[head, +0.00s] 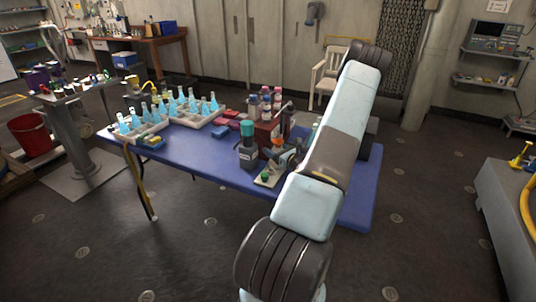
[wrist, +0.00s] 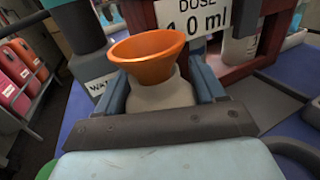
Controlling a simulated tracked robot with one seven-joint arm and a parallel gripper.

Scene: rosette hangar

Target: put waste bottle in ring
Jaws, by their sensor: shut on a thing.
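The waste bottle, a pale bottle (wrist: 160,95) with an orange funnel (wrist: 148,57) in its neck, stands between the blue fingers of my gripper (wrist: 163,92) in the wrist view. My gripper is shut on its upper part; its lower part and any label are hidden. In the head view the orange funnel (head: 277,141) shows beside the dark red stand, and my arm covers part of this area. I cannot make out the ring for certain in either view.
A dark grey bottle (head: 248,152) with a teal cap, its label starting "WA", stands close left of my gripper. A dark red stand (wrist: 233,55) with a "DOSE" sign is just behind. Blue flasks in racks (head: 205,119) fill the blue table's (head: 190,147) far left.

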